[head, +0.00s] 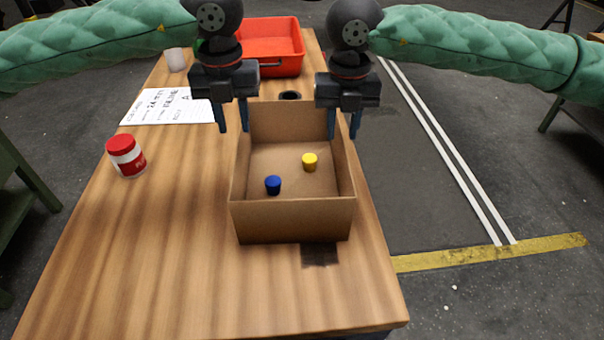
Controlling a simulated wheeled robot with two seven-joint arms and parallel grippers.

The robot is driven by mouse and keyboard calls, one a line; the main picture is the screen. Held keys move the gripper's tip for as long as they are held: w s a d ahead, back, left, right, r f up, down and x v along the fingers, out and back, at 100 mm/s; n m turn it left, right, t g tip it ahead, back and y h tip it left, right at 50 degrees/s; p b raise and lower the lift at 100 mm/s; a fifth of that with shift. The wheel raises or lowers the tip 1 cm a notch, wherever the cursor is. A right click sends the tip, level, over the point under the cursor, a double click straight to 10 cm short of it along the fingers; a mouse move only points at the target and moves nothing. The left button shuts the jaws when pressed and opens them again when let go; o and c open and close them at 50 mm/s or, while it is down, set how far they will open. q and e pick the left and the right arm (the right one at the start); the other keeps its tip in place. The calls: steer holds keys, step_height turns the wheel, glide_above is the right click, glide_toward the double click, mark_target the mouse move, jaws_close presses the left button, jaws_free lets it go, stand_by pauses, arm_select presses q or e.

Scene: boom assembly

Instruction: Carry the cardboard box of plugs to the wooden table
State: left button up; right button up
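The open cardboard box (293,220) stands upright on the wooden table (150,260), near its right edge. Inside it are a blue plug (273,185) and a yellow plug (310,162), apart from each other. My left gripper (232,130) is over the box's far left side, its fingers spread. My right gripper (343,137) is over the far right side, its fingers spread with the wall's rim between them. Whether any finger touches the cardboard cannot be told. The grippers partly hide the box's far corners.
A red tray (270,45) stands at the table's far end. A white cup (176,60), a printed sheet (165,107) and a red-and-white jar (127,157) are on the left. The near-left table is clear. Floor with white and yellow lines (490,253) lies right.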

mark_target(239, 151)
steer(key=shift+s+d+f, duration=0.1)
steer(key=shift+s+f, duration=0.05)
steer(key=shift+s, duration=0.05)
arm_select(q)
steer(key=shift+d, duration=0.1)
arm_select(e)
steer(key=shift+d, duration=0.15)
arm_select(q)
steer(key=shift+w, duration=0.1)
arm_select(e)
steer(key=shift+w, duration=0.1)
arm_select(q)
steer(key=shift+f, duration=0.1)
arm_select(e)
steer(key=shift+f, duration=0.1)
